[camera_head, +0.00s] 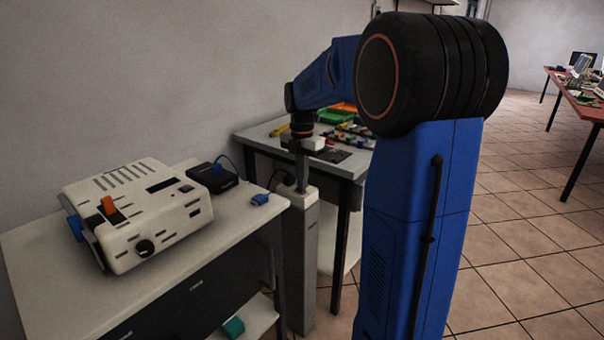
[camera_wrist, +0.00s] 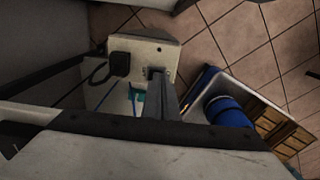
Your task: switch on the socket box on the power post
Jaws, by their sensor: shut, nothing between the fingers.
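The power post (camera_head: 301,255) is a pale upright column between two benches. The socket box (camera_head: 284,190) is at its top. In the wrist view its light top face (camera_wrist: 145,48) carries a black plug (camera_wrist: 119,63) with a dark cable looping left. My gripper (camera_head: 301,188) points straight down at the top of the post. Its fingers are shut and empty. In the wrist view the gripper tip (camera_wrist: 155,71) is over the top face, right of the plug; I cannot tell whether it touches. No switch is clearly visible; the fingers may hide it.
On the left bench (camera_head: 60,290) stand a white appliance (camera_head: 150,205) with an orange switch, a black box (camera_head: 212,177) with a blue cable, and a loose blue plug (camera_head: 260,199). A workbench (camera_head: 350,163) with parts stands behind the post. Tiled floor is open at right.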

